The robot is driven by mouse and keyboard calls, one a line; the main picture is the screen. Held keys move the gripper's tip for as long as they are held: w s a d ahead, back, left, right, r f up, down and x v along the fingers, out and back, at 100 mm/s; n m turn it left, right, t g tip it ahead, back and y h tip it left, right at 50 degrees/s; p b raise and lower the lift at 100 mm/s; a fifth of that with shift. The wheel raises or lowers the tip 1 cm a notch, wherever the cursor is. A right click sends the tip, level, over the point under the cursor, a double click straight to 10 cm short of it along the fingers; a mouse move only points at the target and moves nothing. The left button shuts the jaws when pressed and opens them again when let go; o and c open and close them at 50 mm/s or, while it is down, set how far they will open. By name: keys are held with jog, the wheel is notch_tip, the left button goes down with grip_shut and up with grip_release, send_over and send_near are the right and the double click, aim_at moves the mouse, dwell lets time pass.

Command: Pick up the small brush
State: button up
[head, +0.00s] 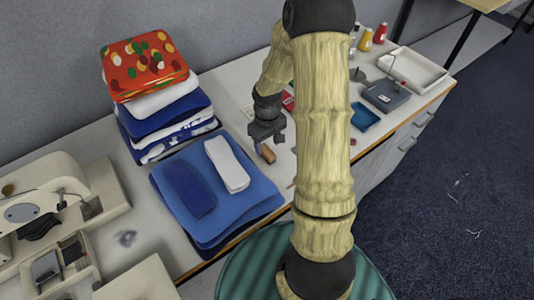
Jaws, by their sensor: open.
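A small brown object (268,154), which looks like the small brush, is on the pale table just below my gripper. It is too small in the view to make out bristles. My gripper (266,138) is open and points down above it, close to its far end. I cannot tell whether the fingers touch it or how high above the table they are. Nothing shows between the fingers. My arm crosses the middle of the view and hides part of the table to the right of the brush.
Folded blue cloths (255,200) lie just left and in front. A folded textile stack (152,65) stands behind at left. A sewing machine (55,190) is at far left. A blue tray (364,117), grey device (386,97) and white tray (440,75) lie right.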

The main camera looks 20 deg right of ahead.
aim_at(267, 151)
notch_tip(267, 151, down, 5)
jog(key=shift+w+a+f, duration=0.1)
jog(key=shift+w, duration=0.05)
dwell(0.5)
jog(key=c, duration=1)
jog(key=shift+c, duration=0.4)
jog(key=shift+r, duration=0.2)
notch_tip(267, 151, up, 10)
jog(key=shift+f, duration=0.1)
